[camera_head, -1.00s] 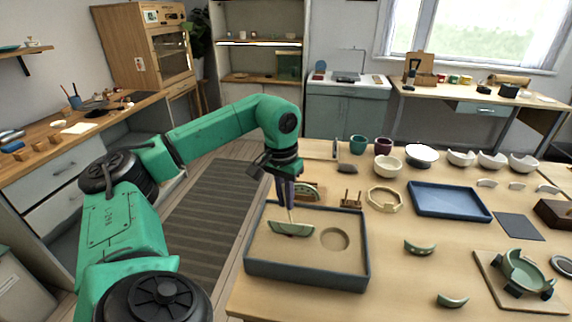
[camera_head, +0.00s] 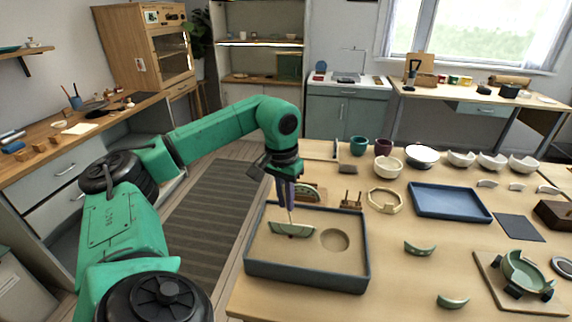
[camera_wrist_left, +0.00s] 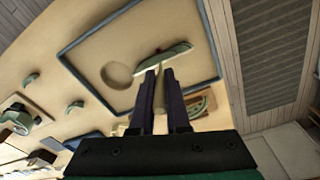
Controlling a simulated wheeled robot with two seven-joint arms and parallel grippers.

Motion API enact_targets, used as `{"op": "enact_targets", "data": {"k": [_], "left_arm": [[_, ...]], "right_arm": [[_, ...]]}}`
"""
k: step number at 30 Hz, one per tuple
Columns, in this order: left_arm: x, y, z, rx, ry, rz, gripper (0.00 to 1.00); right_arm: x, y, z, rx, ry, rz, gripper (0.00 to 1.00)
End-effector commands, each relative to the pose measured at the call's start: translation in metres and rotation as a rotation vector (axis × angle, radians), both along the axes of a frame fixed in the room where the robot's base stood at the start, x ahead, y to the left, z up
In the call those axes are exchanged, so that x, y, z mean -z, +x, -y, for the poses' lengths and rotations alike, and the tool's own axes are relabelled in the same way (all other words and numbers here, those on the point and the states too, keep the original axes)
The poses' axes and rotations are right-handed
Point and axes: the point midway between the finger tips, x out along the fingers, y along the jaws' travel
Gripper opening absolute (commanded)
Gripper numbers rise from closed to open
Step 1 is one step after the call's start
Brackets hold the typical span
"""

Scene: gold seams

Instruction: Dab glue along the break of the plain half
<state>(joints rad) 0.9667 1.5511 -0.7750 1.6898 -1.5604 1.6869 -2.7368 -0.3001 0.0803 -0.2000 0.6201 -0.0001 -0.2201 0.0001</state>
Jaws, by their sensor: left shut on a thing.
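A pale green half-piece (camera_head: 292,229) stands in the sand of a grey-rimmed tray (camera_head: 306,278), its long edge facing up. It also shows in the left wrist view (camera_wrist_left: 168,58), with a small reddish spot near its edge. My left gripper (camera_head: 288,207) is above it, pointing down, and is shut on a thin pale stick-like tool (camera_wrist_left: 159,92). The tool's lower end is at or very near the upper edge of the half; I cannot tell if it touches. My right gripper is not in view.
A round hollow (camera_head: 334,239) is in the sand right of the half. Behind the tray are a wooden rack (camera_head: 351,200) and an octagonal ring (camera_head: 384,199). Green shards (camera_head: 420,247) and a blue tray (camera_head: 450,202) lie to the right.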

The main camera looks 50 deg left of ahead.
Motion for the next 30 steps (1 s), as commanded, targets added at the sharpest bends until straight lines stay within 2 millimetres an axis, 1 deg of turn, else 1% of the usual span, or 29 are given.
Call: {"op": "enact_targets", "data": {"k": [2, 5, 16, 24, 30], "left_arm": [[-0.002, 0.0, 0.0, 0.0, 0.0, 0.0, 0.0], [-0.001, -0.001, -0.002, -0.001, 0.0, 0.0, 0.0], [-0.003, -0.014, -0.019, -0.002, 0.001, 0.001, 0.0], [-0.004, -0.014, -0.019, 0.0, 0.0, 0.001, 0.0], [0.0, -0.014, -0.019, 0.0, 0.0, 0.001, 0.0]], "right_arm": [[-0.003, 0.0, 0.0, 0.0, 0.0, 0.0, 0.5], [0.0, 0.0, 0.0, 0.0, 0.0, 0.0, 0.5], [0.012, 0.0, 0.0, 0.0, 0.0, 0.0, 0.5], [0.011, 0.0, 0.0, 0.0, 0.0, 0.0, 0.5], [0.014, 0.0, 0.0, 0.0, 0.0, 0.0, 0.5]]}}
